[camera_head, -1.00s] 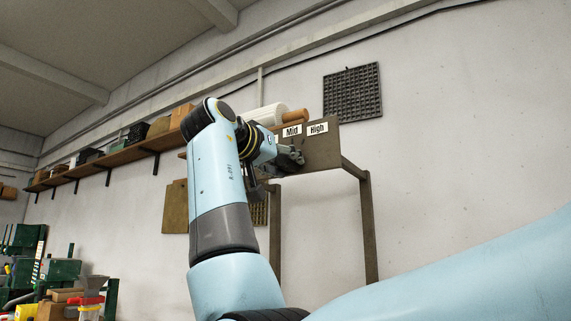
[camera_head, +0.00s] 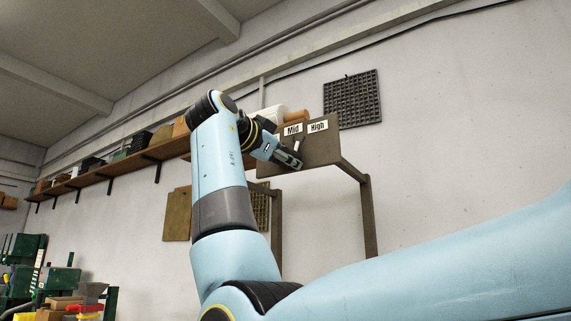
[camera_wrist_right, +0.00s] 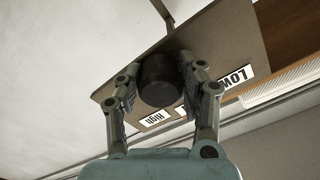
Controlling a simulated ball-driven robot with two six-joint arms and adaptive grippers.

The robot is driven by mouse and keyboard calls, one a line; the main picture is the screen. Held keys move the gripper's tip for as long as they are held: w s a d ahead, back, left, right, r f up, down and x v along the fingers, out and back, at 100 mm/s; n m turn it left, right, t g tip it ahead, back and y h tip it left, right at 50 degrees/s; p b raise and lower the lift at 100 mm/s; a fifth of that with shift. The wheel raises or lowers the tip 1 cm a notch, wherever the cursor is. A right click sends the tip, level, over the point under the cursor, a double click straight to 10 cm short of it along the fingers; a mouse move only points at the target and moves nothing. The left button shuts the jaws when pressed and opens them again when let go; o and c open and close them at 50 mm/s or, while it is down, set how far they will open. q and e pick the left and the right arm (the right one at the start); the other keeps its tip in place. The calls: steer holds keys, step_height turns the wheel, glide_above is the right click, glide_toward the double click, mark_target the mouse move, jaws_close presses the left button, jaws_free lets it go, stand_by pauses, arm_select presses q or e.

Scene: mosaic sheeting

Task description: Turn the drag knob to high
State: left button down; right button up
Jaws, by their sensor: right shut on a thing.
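The drag knob is a dark round knob (camera_wrist_right: 160,80) on a brown panel (camera_head: 325,153), which also shows in the right wrist view (camera_wrist_right: 235,35). My right gripper (camera_head: 289,157) is at the panel's left part, below its labels. In the right wrist view my right gripper (camera_wrist_right: 157,87) has one finger on each side of the knob, shut on it. The High label (camera_head: 318,126) and Mid label (camera_head: 292,130) show in the head view. The Low label (camera_wrist_right: 233,77) shows in the right wrist view. I cannot tell where the knob points. My left gripper is out of view.
The panel stands on brown legs (camera_head: 368,215) by a pale wall. A dark grid (camera_head: 352,98) hangs above right. A wooden shelf (camera_head: 110,168) with boxes runs along the wall at left. Green and red items (camera_head: 55,280) stand lower left.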

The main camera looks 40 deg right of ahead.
mark_target(292, 124)
steer(key=shift+m, duration=0.8)
steer(key=o, duration=1.1)
steer(key=shift+a, duration=0.1)
steer(key=shift+o, duration=0.2)
step_height(292, 124, up, 10)
steer(key=shift+w, duration=0.1)
